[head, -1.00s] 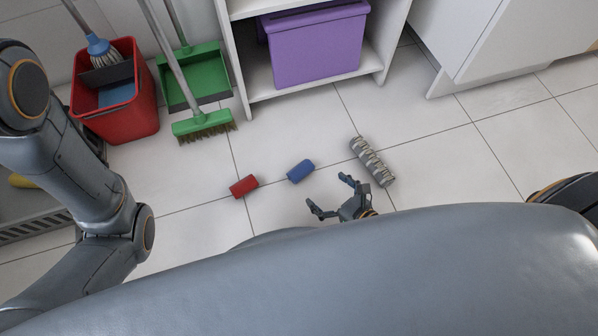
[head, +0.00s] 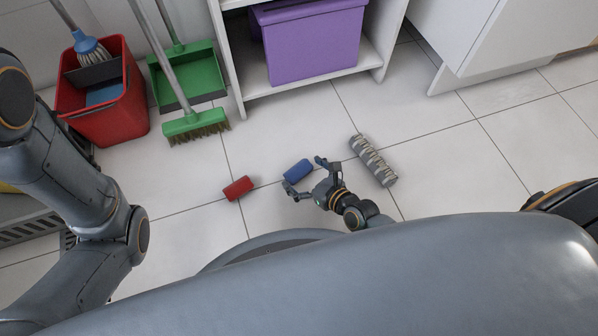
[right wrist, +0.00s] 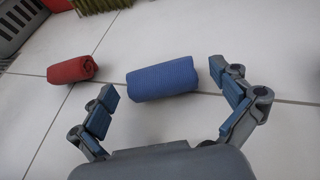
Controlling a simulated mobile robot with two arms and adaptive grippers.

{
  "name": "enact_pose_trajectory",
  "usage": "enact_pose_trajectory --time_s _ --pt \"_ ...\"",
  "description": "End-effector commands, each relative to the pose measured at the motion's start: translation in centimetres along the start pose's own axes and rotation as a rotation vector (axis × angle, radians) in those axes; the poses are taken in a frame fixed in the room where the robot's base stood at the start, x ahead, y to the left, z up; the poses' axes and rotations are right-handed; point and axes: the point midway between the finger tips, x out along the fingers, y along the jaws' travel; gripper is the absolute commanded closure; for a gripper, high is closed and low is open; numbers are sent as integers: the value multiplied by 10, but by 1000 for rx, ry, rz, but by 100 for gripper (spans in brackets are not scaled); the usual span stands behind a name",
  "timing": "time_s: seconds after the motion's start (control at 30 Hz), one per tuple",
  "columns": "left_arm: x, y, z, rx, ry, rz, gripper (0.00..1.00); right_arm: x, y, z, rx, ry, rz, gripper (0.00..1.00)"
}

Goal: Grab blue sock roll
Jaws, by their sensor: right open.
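The blue sock roll (head: 297,170) lies on the tiled floor in the middle of the head view. It also shows in the right wrist view (right wrist: 163,80), ahead of and between the fingers. My right gripper (head: 305,174) is open and empty, just in front of the blue roll, with its fingers spread to either side. In the right wrist view my right gripper (right wrist: 170,98) has the roll near the level of its fingertips. My left arm comes in from the left of the head view, but its gripper is out of sight.
A red roll (head: 238,188) lies left of the blue one. A grey patterned roll (head: 373,160) lies to its right. Behind are a red bucket (head: 115,125), a green broom (head: 195,124) and dustpan, and a white shelf with a purple bin (head: 315,45). Floor around the rolls is clear.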

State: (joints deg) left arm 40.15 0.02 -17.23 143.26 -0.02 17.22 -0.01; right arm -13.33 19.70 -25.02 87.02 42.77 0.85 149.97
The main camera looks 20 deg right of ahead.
Motion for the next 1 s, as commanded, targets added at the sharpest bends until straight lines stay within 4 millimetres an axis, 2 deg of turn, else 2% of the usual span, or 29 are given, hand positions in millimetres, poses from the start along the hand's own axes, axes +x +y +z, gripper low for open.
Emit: enact_pose_trajectory --time_s 0.03,0.23,0.27,0.57,0.67,0.97,1.0 --pt "0 0 0 0 0 0 1 0 0 0 0 0 0 4" --pt "0 0 0 0 0 0 1 0 0 0 0 0 0 45" --pt "0 0 0 0 0 0 1 0 0 0 0 0 0 46" --pt "1 0 0 0 0 0 1 -1 0 1 0 0 0 47" --pt "7 -2 3 0 -1 0 1 -4 0 7 0 0 0 47" --pt "52 -11 17 1 3 0 1 -25 0 60 1 -2 0 47" --pt "49 -13 24 -1 -16 -8 1 -28 1 66 2 -1 0 47"
